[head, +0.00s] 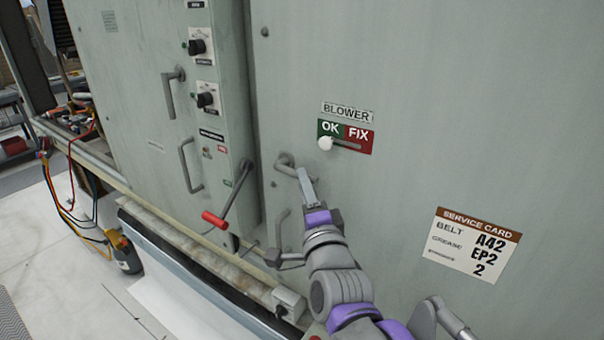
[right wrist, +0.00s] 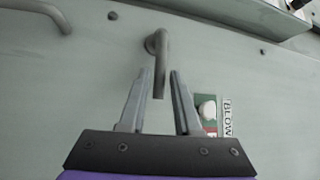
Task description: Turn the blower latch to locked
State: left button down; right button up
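The blower latch (head: 284,163) is a small grey bent handle on the pale green panel, left of and below the BLOWER label (head: 347,112). My right gripper (head: 306,180) is at the latch, with its fingers partly covering it in the head view. In the right wrist view the fingers of the right gripper (right wrist: 160,85) are open, and the free end of the latch (right wrist: 162,62) appears between their tips. I cannot tell whether either finger touches it. My left gripper is not in view.
An OK/FIX plate (head: 359,140) has its white knob (head: 325,144) on the green OK side. A red-handled lever (head: 215,220) sticks out at lower left. Another grey handle (head: 281,226) is below the latch. A service card (head: 472,244) is at right.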

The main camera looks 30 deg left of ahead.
jog(key=shift+x, duration=1.55)
grip_shut()
